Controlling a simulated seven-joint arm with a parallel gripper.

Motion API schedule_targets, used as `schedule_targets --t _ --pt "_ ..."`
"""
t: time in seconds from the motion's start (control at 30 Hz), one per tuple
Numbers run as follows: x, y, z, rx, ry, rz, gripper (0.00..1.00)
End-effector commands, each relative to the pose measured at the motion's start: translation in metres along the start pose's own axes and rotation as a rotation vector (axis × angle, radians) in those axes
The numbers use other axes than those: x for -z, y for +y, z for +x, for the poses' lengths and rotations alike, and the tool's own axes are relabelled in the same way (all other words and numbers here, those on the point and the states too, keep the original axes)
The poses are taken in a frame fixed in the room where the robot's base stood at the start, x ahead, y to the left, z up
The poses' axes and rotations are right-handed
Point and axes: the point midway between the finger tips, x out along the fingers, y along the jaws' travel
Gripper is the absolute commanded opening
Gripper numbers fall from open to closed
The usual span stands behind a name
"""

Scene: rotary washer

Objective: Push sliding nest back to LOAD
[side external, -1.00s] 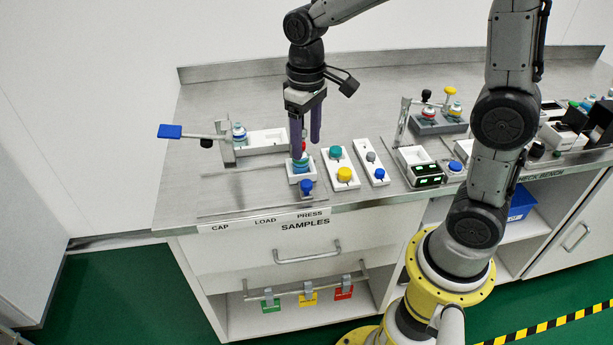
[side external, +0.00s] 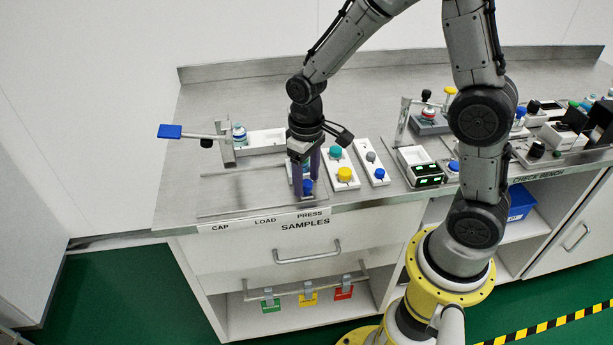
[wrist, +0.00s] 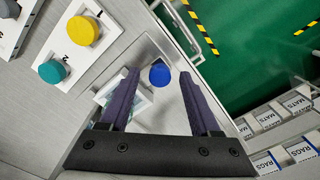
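The sliding nest (side external: 291,181) is a small white block at the PRESS end of its track, mostly hidden behind my gripper in the side view. Its blue knob (side external: 307,187) sits at its front; the wrist view shows the same knob (wrist: 160,74). My gripper (wrist: 160,76) points down over the nest with its two purple fingers apart, one on each side of the knob. A gap shows between each finger and the knob in the wrist view. The CAP, LOAD and PRESS labels (side external: 265,220) run along the bench's front edge.
The track area (side external: 240,185) left of the nest is clear. Button panels with a yellow button (side external: 345,174) and a blue button (side external: 379,173) stand close on the right.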

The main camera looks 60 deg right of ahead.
Motion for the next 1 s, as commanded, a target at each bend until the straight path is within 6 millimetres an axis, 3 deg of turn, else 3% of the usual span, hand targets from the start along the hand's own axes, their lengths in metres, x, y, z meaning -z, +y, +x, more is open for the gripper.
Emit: schedule_targets --t 0.03,0.33,1.0 --pt "0.0001 0.0 -0.0002 0.0 0.0 0.0 0.55" --pt "0.0002 0.0 -0.0004 0.0 0.0 0.0 0.01" --pt "0.0004 0.0 -0.0009 0.0 0.001 0.0 0.0"
